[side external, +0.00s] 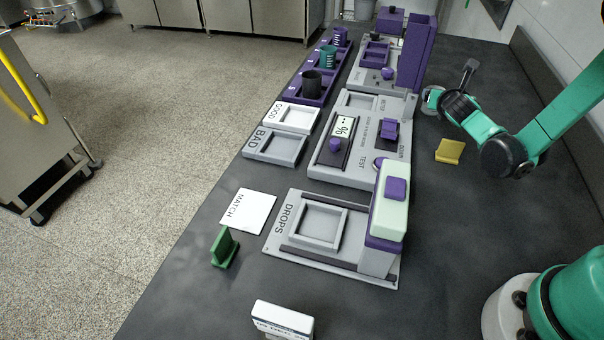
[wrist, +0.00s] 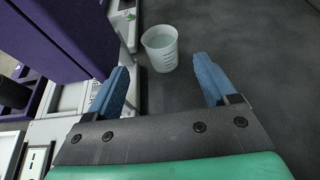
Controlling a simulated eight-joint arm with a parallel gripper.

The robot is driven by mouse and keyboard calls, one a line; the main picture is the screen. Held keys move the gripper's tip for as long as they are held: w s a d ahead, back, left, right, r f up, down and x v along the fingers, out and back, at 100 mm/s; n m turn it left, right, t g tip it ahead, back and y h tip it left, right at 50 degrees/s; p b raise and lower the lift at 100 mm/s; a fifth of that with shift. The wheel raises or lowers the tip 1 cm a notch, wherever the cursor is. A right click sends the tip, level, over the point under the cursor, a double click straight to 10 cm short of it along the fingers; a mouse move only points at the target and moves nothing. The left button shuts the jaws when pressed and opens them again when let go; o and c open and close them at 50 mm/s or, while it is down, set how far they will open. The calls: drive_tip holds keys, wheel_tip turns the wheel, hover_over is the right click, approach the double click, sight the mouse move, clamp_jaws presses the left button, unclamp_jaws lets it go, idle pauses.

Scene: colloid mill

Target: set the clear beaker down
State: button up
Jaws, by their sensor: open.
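The clear beaker (wrist: 160,47) stands upright on the dark counter in the wrist view, with a spout, faint markings and what looks like pale liquid inside. My gripper (wrist: 160,69) is open, its two blue fingers spread wide. The beaker is just ahead of the fingertips, roughly between their lines, and neither finger visibly touches it. In the side view my arm's end is beside the tall purple tower (side external: 415,50); I cannot make out the fingers or the beaker there.
The purple tower also fills the wrist view's left side (wrist: 75,35). In the side view, a grey test station (side external: 362,165), a drops station (side external: 290,250) and a purple rack of cups (side external: 325,85) line the counter. A yellow block (side external: 450,150) lies near my arm. Counter right of the beaker is clear.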

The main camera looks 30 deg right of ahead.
idle(0.4)
wheel_tip(320, 180, up, 4)
drive_tip(key=m+g+y, duration=0.5)
drive_tip(key=m+y, duration=0.1)
drive_tip(key=m, duration=1.6)
hover_over(434, 114)
drive_tip(key=shift+s+d+f+m+y, duration=0.1)
drive_tip(key=shift+d+f+m+y, duration=0.2)
drive_tip(key=shift+m, duration=0.6)
drive_tip(key=f+m, duration=0.1)
drive_tip(key=f+m+y, duration=0.1)
drive_tip(key=f+m, duration=0.1)
drive_tip(key=f+m+y, duration=0.1)
drive_tip(key=m, duration=0.1)
drive_tip(key=shift+w+f, duration=0.2)
drive_tip(key=shift+w, duration=0.05)
drive_tip(key=shift+x, duration=2.7)
